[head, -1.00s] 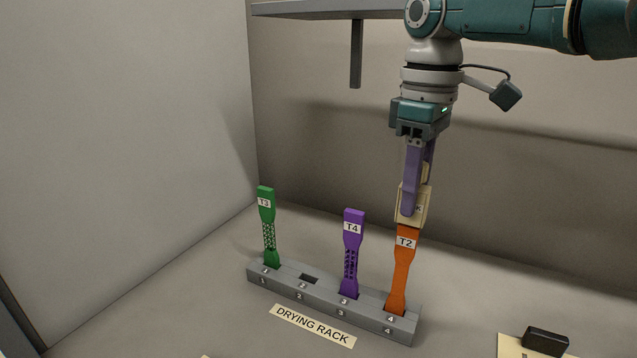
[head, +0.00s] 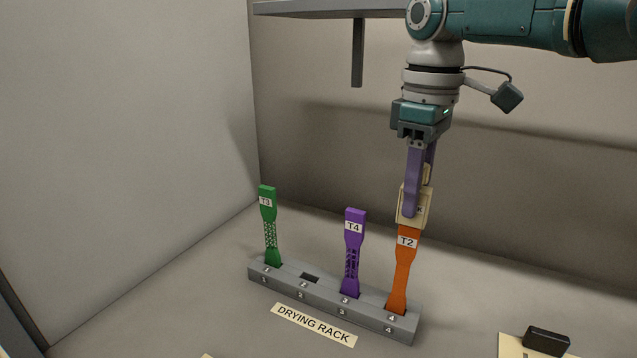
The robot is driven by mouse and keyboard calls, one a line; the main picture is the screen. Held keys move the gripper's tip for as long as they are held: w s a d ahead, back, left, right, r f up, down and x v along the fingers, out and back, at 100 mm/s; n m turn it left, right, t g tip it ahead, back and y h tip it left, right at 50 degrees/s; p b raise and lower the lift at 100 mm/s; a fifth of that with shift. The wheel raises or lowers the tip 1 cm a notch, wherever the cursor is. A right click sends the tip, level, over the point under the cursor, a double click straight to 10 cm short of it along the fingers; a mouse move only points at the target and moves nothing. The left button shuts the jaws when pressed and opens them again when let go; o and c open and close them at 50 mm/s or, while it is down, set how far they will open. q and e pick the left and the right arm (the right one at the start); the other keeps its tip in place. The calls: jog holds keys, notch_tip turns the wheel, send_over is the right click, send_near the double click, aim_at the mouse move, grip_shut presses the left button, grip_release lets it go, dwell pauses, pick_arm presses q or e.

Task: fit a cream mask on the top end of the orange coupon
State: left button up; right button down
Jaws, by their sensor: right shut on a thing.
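The orange coupon (head: 403,270), labelled T2, stands upright in slot 4 of the grey drying rack (head: 325,306). A cream mask (head: 405,222) sits at the coupon's top end, directly above the T2 label. My right gripper (head: 413,212) points down from above, its purple fingers shut on the mask. The fingers cover part of the mask, and the coupon's top edge is hidden. I cannot tell how far the mask is over the coupon. My left gripper is not in view.
A green coupon (head: 267,205) labelled T3 stands in slot 1 and a purple coupon (head: 354,250) labelled T4 in slot 3. Slot 2 (head: 310,277) is empty. A black block (head: 545,341) lies at the lower right. Walls stand behind and at left.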

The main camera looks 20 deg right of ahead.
aim_at(411, 225)
jog(key=shift+f, duration=0.15)
jog(key=shift+f+b, duration=1.15)
jog(key=shift+f, duration=0.1)
jog(key=shift+f, duration=0.2)
jog(key=shift+f+b, duration=1.05)
jog(key=shift+f, duration=0.1)
jog(key=shift+c, duration=0.3)
grip_release()
jog(key=shift+r, duration=0.15)
dwell(0.3)
